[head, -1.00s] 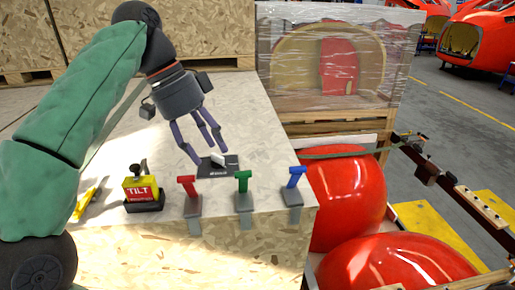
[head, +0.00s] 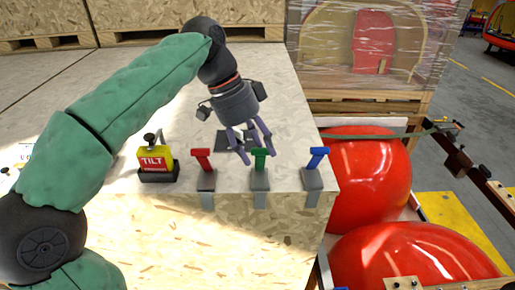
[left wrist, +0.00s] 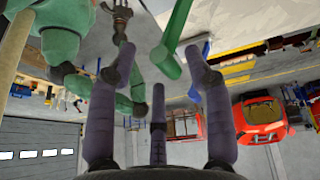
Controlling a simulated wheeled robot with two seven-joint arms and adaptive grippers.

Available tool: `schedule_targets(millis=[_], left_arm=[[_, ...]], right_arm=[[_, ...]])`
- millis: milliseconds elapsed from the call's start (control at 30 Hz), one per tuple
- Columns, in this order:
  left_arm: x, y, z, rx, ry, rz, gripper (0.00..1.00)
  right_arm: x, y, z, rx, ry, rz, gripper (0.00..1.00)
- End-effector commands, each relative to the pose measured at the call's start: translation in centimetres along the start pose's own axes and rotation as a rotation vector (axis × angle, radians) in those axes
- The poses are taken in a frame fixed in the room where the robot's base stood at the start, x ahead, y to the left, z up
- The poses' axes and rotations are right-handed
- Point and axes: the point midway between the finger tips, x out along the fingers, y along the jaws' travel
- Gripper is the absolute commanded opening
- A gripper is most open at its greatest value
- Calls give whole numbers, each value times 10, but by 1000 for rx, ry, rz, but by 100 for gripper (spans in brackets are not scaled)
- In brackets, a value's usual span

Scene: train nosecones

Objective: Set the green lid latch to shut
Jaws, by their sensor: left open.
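The green lid latch (head: 260,162) is a T-shaped handle on a grey base at the front edge of the wood-chip board box (head: 285,222), between a red latch (head: 204,168) and a blue latch (head: 315,168). My left gripper (head: 258,152) is open, pointing down, with its fingers at the green handle's top. In the left wrist view the green T-shaped handle (left wrist: 172,52) shows between the spread purple fingers (left wrist: 160,75). Whether a finger touches it I cannot tell. A small dark gripper, seemingly my right one (left wrist: 120,14), shows at the top of that view.
A dark plate (head: 226,139) lies behind the latches, partly hidden by my gripper. Red nosecones (head: 370,180) sit right of the box. A wrapped crate (head: 325,45) stands behind them.

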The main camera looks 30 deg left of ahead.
Motion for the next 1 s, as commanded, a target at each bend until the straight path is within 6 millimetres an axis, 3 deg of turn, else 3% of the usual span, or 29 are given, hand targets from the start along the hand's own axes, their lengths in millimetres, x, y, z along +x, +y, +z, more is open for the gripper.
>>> schedule_targets(millis=[400, 600, 1000], left_arm=[[8, 0, 0, 0, 0, 0, 51], [8, 0, 0, 0, 0, 0, 0], [13, -6, -5, 16, 0, -36, 0]], right_arm=[[0, 0, 0, 0, 1, 0, 40], [0, 0, 0, 0, 0, 0, 40], [6, 2, 0, 0, 1, 0, 40]])
